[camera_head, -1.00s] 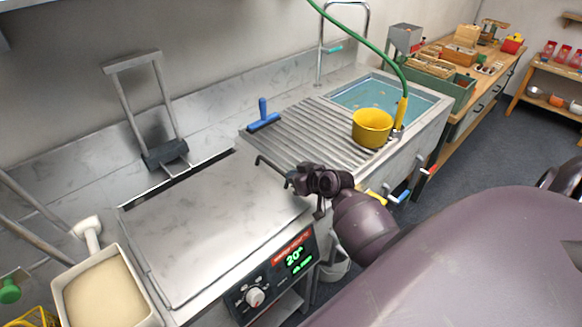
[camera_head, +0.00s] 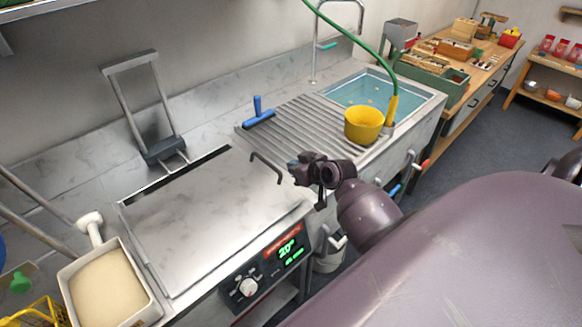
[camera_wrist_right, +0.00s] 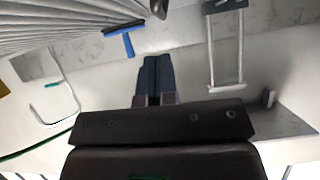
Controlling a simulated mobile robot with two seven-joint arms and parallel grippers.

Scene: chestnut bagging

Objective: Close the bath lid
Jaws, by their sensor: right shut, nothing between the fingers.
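The bath lid (camera_head: 205,215) is a flat steel panel lying level over the bath in the head view, with a dark narrow slot along its back edge. A thin dark bar handle (camera_head: 266,167) stands at its right side. My right gripper (camera_head: 293,170) is just to the right of that handle, with a small gap seeming to lie between them. In the right wrist view its two fingers (camera_wrist_right: 154,85) are together with nothing between them. The control panel (camera_head: 270,268) on the bath's front shows green digits. My left gripper is out of view.
The ribbed drainboard (camera_head: 310,130) holds a blue squeegee (camera_head: 258,114) and a yellow pot (camera_head: 363,124) beside the water-filled sink (camera_head: 375,88). A basket frame (camera_head: 140,95) stands behind the bath. A bin of pale grains (camera_head: 105,285) is at front left.

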